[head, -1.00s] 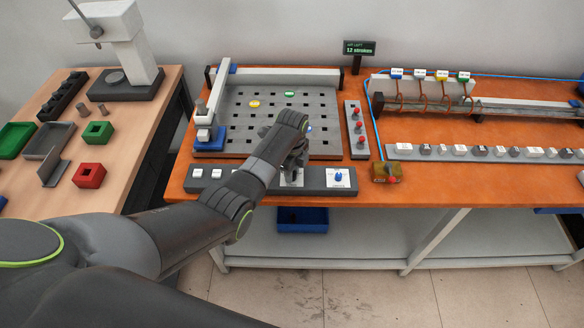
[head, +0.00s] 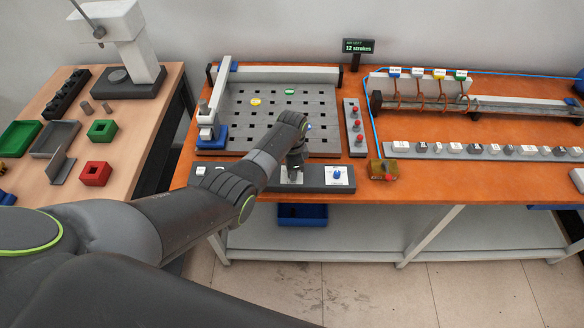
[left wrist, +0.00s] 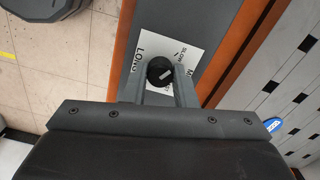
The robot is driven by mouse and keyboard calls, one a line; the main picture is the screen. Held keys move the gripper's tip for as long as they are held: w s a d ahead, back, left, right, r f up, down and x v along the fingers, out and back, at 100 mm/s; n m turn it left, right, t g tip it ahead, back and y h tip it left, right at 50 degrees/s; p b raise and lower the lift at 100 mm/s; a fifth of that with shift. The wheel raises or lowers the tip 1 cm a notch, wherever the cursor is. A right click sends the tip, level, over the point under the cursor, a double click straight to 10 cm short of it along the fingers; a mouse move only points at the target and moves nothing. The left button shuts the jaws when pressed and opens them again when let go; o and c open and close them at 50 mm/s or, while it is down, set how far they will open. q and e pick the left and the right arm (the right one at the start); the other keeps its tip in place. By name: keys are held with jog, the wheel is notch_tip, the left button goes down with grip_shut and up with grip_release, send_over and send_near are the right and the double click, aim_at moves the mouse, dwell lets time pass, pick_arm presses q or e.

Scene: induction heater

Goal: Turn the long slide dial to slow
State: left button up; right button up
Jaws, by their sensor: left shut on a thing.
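The long slide dial (left wrist: 159,70) is a round black knob with a white mark, in the left wrist view. It sits on a white label (left wrist: 152,45) that reads "LONG", with further words partly hidden. The mark slants toward the upper right of that view. My left gripper (left wrist: 161,76) is shut on the knob, one finger on each side. In the head view my left gripper (head: 294,164) points down at the front grey control strip (head: 312,180), where it hides the dial. My right gripper is not in view.
A blue dial (head: 337,174) stands on the same strip, to the right. Behind it is a grey slotted board (head: 270,140) with coloured discs. A panel with red knobs (head: 356,125) and a brass-coloured box (head: 382,170) are to the right.

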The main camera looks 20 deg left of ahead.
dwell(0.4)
pick_arm(q)
jog(key=o, duration=1)
notch_tip(320, 180, up, 6)
jog(key=shift+r+p, duration=0.25)
jog(key=shift+p, duration=0.05)
notch_tip(320, 180, up, 11)
jog(key=shift+b, duration=0.9)
